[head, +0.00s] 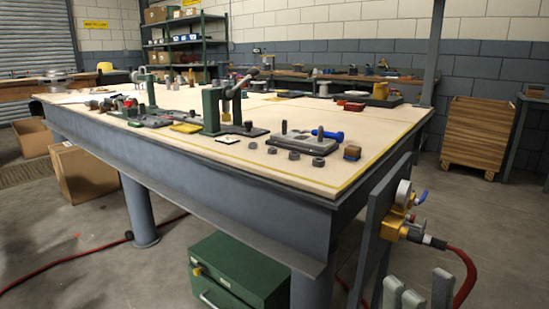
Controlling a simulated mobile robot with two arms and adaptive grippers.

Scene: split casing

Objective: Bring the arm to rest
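My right gripper (420,284) shows at the bottom right edge of the head view, low in front of the workbench. Only its grey-green fingertips are in the picture, and they stand apart with nothing seen between them. The rest of that gripper and its arm are cut off by the frame. My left gripper is not in view. A grey casing plate (300,141) lies on the bench top near its front right corner, with a dark upright post on it.
The workbench (345,170) bears a green press (211,110), several dark nuts and a blue-handled tool (326,134). A gauge with a yellow valve (402,205) and red hose (466,275) sits beside my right gripper. A green cabinet (240,272) stands below. Floor at right is partly clear.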

